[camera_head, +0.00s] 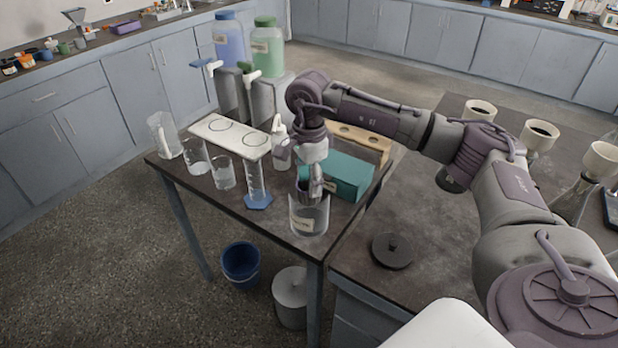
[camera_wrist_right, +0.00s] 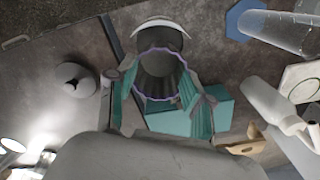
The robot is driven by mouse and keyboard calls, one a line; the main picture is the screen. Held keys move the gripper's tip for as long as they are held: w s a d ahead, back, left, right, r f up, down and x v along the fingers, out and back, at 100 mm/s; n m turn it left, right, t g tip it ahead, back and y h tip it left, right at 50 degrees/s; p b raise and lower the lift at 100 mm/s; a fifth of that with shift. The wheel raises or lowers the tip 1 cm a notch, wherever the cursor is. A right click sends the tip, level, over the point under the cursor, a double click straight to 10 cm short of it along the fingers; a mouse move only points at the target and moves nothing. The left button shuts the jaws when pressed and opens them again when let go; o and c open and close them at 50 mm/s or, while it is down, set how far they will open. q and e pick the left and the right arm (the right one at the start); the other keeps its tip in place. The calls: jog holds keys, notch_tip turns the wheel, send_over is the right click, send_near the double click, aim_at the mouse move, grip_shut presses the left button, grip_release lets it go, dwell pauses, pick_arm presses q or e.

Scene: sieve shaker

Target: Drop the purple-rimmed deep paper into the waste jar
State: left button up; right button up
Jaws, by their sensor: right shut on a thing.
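The purple-rimmed deep paper (camera_wrist_right: 158,75) is a dark fluted cone in the right wrist view. My right gripper (camera_wrist_right: 160,92) is shut on it, with a teal finger on each side. In the head view my right gripper (camera_head: 315,186) points down over the clear waste jar (camera_head: 309,222), which has a pale label and stands near the table's front corner. The paper is mostly hidden there behind the gripper, at or just above the jar's mouth; I cannot tell how far inside it is. My left gripper is not in view.
A teal box (camera_head: 350,178) stands close behind the jar. A measuring cylinder (camera_head: 257,183) on a blue foot and clear beakers (camera_head: 223,175) stand to the left. A black lid (camera_head: 392,250) lies on the right bench. A blue bucket (camera_head: 241,263) is on the floor.

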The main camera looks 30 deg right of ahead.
jog(key=shift+f, duration=0.1)
jog(key=o, duration=0.8)
notch_tip(320, 180, up, 7)
jog(key=p, duration=0.4)
dwell(0.4)
dwell(0.3)
